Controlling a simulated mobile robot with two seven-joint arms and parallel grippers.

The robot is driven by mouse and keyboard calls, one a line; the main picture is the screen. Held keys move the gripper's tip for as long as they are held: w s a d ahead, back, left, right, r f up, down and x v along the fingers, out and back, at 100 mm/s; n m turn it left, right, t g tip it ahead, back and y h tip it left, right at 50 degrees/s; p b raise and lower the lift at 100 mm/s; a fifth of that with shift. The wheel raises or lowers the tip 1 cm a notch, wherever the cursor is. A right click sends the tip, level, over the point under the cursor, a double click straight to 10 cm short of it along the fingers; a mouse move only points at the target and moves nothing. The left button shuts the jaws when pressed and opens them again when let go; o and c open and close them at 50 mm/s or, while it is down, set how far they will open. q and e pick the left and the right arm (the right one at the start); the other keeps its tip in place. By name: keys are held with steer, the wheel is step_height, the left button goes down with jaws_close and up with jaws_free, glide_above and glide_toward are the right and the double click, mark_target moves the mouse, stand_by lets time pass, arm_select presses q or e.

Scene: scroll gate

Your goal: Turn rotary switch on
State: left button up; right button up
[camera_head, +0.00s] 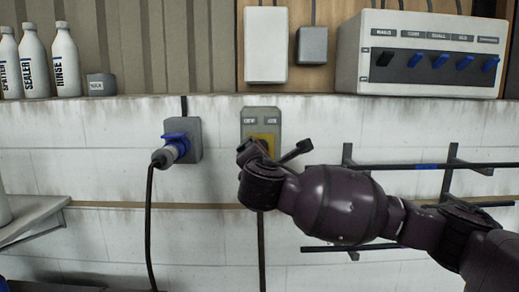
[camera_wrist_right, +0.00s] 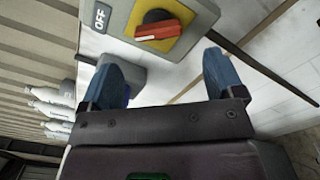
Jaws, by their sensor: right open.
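The rotary switch is a grey box (camera_head: 273,118) on the white tiled wall, with a yellow plate and a red-and-black knob. In the head view my right gripper (camera_head: 250,150) and wrist cover the knob and much of the yellow plate. In the right wrist view the red knob (camera_wrist_right: 159,30) shows on its yellow plate (camera_wrist_right: 178,12), beside an "OFF" label (camera_wrist_right: 100,17). My right gripper (camera_wrist_right: 165,75) is open with blue fingertips apart; the knob is ahead of the gap between them, with nothing held. My left gripper is not in view.
A grey socket with a blue plug (camera_head: 178,143) and hanging black cable is left of the switch. A panel of several small switches (camera_head: 423,62) sits on the ledge at upper right. Dark rails (camera_head: 420,167) are on the wall at right. White bottles (camera_head: 65,60) stand at upper left.

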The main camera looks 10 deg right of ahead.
arm_select(q)
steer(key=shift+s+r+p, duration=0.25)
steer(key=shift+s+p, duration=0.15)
steer(key=shift+p, duration=0.35)
arm_select(e)
steer(key=x, duration=0.6)
steer(key=shift+w, duration=0.35)
steer(key=c, duration=0.9)
